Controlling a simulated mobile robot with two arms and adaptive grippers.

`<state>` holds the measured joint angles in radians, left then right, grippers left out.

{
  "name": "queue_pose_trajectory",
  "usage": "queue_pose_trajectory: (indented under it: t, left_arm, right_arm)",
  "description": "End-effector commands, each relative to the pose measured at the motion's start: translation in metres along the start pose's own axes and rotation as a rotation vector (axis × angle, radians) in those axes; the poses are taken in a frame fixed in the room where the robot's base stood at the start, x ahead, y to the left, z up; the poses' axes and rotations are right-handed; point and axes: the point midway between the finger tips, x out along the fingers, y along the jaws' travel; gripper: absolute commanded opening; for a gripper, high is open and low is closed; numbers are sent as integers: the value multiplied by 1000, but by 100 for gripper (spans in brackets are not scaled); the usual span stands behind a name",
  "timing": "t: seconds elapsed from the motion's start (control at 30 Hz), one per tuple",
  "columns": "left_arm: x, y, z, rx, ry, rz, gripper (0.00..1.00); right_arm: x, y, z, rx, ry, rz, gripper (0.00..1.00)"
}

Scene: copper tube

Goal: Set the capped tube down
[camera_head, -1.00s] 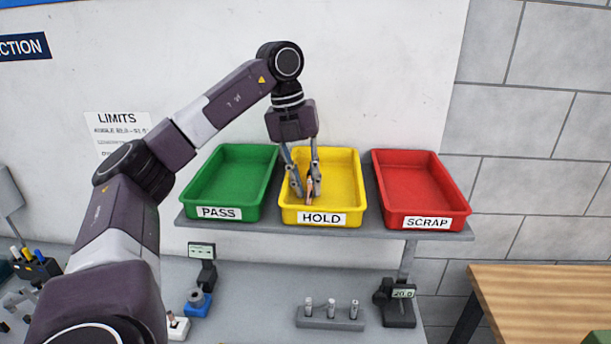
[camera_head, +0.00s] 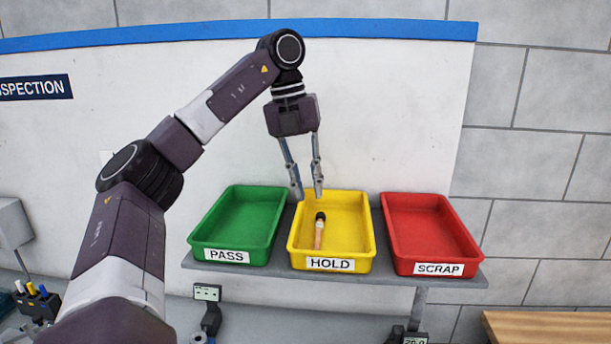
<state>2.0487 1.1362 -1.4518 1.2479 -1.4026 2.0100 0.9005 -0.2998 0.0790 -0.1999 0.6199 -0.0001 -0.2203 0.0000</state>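The capped tube (camera_head: 319,232) is copper-coloured with a black cap at its far end. It lies in the yellow HOLD tray (camera_head: 361,262), on the tray's floor left of the middle. My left gripper (camera_head: 309,192) is above the far left part of this tray, fingers apart and pointing down. Nothing is between the fingers, and the tube lies apart from them. My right gripper is out of view.
The green PASS tray (camera_head: 205,243) stands left of the yellow one and the red SCRAP tray (camera_head: 465,262) right of it. All sit on a grey shelf (camera_head: 385,277). A wooden table (camera_head: 545,325) is at lower right.

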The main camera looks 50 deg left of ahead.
Motion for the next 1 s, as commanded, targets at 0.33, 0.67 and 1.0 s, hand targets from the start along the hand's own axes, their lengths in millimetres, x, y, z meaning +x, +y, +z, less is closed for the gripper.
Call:
queue_pose_trajectory:
  t: [0.33, 0.67, 1.0]
  left_arm:
    - [-20, 0, 0, -1, -1, -1, 18]
    - [-21, 1, 0, -2, -1, -1, 18]
    - [-21, 1, 0, -2, -1, -1, 18]
  right_arm:
    - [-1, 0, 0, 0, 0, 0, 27]
    - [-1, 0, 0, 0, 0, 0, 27]
    - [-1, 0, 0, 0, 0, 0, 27]
